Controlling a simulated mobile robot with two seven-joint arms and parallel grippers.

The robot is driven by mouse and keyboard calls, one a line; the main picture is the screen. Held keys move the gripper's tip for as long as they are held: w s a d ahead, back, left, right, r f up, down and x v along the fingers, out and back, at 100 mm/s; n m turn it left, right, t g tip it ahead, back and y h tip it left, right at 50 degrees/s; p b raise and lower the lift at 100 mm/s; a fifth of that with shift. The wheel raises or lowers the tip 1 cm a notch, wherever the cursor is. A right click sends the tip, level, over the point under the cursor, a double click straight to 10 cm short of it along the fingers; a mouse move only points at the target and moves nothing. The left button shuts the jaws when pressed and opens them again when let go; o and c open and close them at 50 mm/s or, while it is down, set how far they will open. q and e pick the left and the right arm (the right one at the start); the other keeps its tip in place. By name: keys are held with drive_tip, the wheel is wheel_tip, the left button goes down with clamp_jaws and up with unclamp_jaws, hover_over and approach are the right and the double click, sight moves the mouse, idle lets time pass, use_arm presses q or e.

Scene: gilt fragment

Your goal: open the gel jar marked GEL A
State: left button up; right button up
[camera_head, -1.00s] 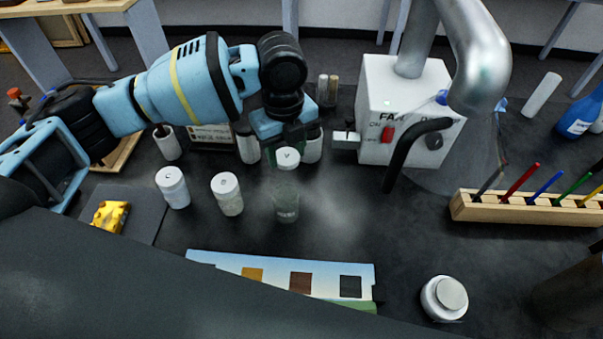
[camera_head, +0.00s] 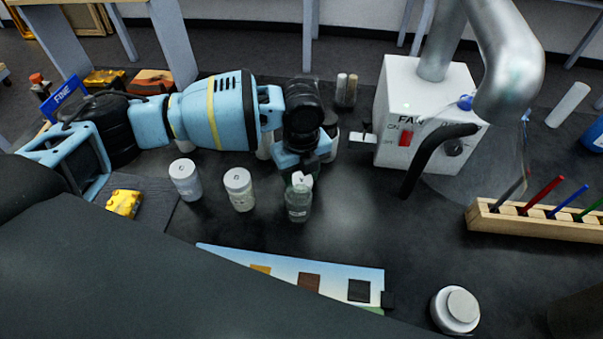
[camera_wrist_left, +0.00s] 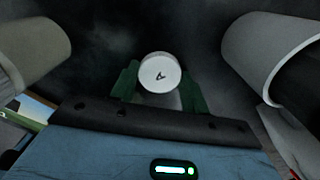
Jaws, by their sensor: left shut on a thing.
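The white lid marked A (camera_wrist_left: 160,72) sits between the two green fingers of my left gripper (camera_wrist_left: 160,90) in the left wrist view. In the head view my left gripper (camera_head: 301,172) is shut on this lid, held just above or at the mouth of a clear, greyish jar (camera_head: 298,204). The jar stands upright on the dark bench. The fingers partly hide the lid, and I cannot tell whether it touches the jar's rim. The jar's small label is too blurred to read. My right gripper is not in view.
Two white-lidded jars (camera_head: 239,188) (camera_head: 185,180) stand left of the clear jar. A white fan box (camera_head: 425,110) with a hose stands behind right. A colour card (camera_head: 225,258) and a round silver-lidded pot (camera_head: 456,310) lie in front.

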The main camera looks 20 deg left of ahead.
use_arm(q)
drive_tip(key=shift+f, duration=0.1)
drive_tip(key=o, duration=1.1)
wheel_tip(320, 180, up, 12)
drive_tip(key=shift+p, duration=0.35)
